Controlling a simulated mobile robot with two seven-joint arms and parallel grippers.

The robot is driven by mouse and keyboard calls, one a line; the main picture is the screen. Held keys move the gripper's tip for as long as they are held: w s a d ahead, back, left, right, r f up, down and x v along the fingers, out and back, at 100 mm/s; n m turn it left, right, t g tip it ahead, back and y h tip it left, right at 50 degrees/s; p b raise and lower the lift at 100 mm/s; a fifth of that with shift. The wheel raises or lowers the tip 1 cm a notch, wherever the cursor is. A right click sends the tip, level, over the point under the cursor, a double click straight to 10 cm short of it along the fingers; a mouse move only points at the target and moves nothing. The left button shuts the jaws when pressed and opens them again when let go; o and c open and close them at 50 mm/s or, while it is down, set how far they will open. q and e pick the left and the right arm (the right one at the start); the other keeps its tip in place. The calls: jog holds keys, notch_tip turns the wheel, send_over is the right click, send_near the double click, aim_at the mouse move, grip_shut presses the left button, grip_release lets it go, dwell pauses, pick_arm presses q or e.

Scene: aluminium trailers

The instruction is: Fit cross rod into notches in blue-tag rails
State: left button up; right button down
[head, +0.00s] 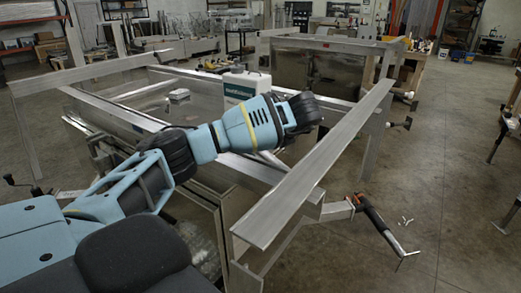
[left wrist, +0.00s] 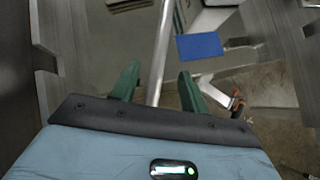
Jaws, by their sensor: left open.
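In the left wrist view my left gripper (left wrist: 157,72) is open, with its two green fingers apart. A thin pale metal rod (left wrist: 163,30), likely the cross rod, runs lengthwise through the gap between them; its lower end is hidden behind the gripper body. A metal rail (left wrist: 68,50) stands left of the fingers and another rail (left wrist: 272,35) stands right, with notch-like cuts. A blue tag (left wrist: 200,46) shows beside the right rail. In the head view my left arm reaches over the trailer frame, and its fingers are hidden. My right gripper is not in view.
A long flat aluminium beam (head: 315,165) runs along the right of the trailer frame, close to my left wrist. A black-and-orange handled tool (head: 375,215) juts from its front right. A white box (head: 243,84) stands behind my arm. Open floor lies at right.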

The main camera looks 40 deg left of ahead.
pick_arm(q)
jog(key=shift+x, duration=2.55)
jog(key=shift+d+f, duration=0.1)
jog(key=shift+c, duration=0.4)
grip_shut()
